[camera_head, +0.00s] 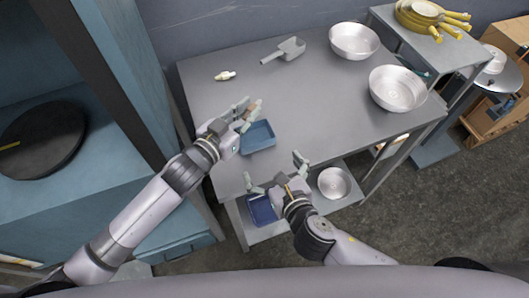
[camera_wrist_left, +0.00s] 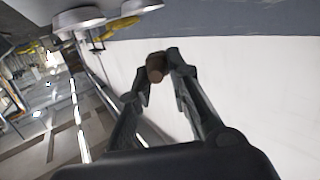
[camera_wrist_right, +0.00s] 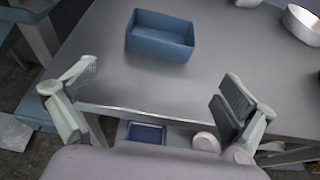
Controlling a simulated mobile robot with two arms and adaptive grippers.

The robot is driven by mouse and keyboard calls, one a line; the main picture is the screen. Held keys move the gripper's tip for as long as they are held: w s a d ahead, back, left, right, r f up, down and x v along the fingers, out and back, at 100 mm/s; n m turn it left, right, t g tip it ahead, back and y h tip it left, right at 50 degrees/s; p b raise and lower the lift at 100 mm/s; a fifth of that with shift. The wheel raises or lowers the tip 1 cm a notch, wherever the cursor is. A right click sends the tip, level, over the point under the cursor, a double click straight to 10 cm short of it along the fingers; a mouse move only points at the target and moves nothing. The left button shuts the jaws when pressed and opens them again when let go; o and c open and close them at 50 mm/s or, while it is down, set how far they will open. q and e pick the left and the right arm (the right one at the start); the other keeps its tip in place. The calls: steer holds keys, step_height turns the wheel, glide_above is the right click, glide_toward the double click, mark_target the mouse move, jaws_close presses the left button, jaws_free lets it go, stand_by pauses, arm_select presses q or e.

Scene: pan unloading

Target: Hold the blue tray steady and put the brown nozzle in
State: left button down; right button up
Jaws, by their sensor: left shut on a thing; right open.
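The blue tray (camera_head: 261,149) sits on the grey table near its front left edge, and it also shows in the right wrist view (camera_wrist_right: 160,48). My left gripper (camera_head: 247,107) is shut on the brown nozzle (camera_wrist_left: 155,72), just above and behind the tray in the head view. In the left wrist view, the nozzle sits between the fingertips of the left gripper (camera_wrist_left: 157,66). My right gripper (camera_head: 274,171) is open and empty in front of the tray near the table edge, apart from it. Its spread fingers show in the right wrist view (camera_wrist_right: 157,85).
A small cream and yellow nozzle-like piece (camera_head: 225,76) and a grey scoop (camera_head: 290,49) lie at the back. Two metal bowls (camera_head: 354,41) (camera_head: 397,89) stand right. Another blue tray (camera_head: 262,209) and a round pan (camera_head: 334,183) are on the lower shelf. The table's middle is clear.

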mark_target(258, 145)
arm_select(q)
steer(key=shift+w, duration=0.1)
arm_select(e)
steer(key=x, duration=0.9)
steer(key=shift+w+a+f, duration=0.1)
steer(key=shift+w+f, duration=0.1)
steer(key=shift+w, duration=0.05)
steer(key=shift+c, duration=0.6)
